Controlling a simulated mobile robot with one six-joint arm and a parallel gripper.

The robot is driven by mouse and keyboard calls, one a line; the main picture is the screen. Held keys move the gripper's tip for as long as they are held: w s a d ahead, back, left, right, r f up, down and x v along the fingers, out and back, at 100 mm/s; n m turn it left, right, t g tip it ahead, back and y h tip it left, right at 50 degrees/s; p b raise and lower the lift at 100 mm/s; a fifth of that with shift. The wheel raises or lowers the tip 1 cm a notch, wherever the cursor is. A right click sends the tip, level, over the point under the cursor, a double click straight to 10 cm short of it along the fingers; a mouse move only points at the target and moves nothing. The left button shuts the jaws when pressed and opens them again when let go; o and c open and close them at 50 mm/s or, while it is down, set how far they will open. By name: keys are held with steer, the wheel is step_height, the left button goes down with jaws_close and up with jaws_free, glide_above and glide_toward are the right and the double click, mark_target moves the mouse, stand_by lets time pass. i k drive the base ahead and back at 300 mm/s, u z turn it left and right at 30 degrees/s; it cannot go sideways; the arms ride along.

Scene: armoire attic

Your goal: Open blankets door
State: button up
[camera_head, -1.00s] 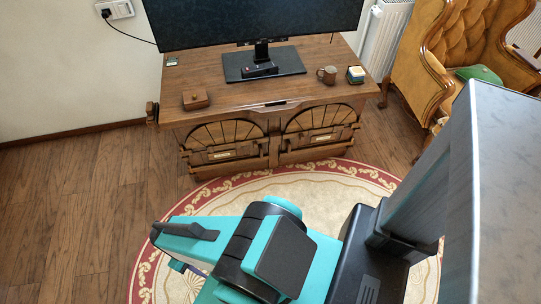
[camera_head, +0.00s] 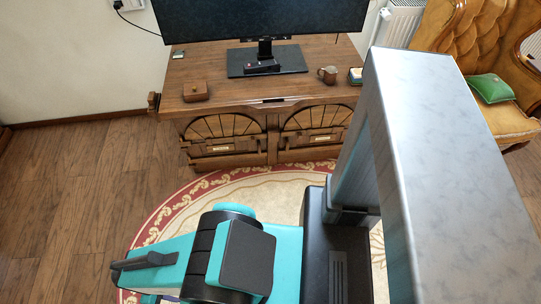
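A wooden cabinet (camera_head: 170,98) stands ahead against the wall. Its front has two carved doors with fan-shaped tops: a left door (camera_head: 222,130) and a right door (camera_head: 311,120). Both look shut. Each has a small pale label plate, on the left door (camera_head: 219,148) and on the right door (camera_head: 322,138), too small to read, so I cannot tell which is the blankets door. My teal and black arm is folded in the lower foreground, apart from the cabinet. My gripper cannot be made out.
A monitor (camera_head: 262,20), a small wooden box (camera_head: 195,91) and a mug (camera_head: 327,74) stand on the cabinet top. A round rug (camera_head: 180,207) lies in front. An armchair (camera_head: 450,50) with a green cushion (camera_head: 490,88) stands right. Floor at left (camera_head: 60,190) is clear.

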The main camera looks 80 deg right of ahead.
mark_target(333, 115)
steer(key=u, duration=0.45)
steer(key=k, duration=0.55)
steer(key=z, duration=0.95)
steer(key=i, duration=0.6)
steer(key=z, duration=0.45)
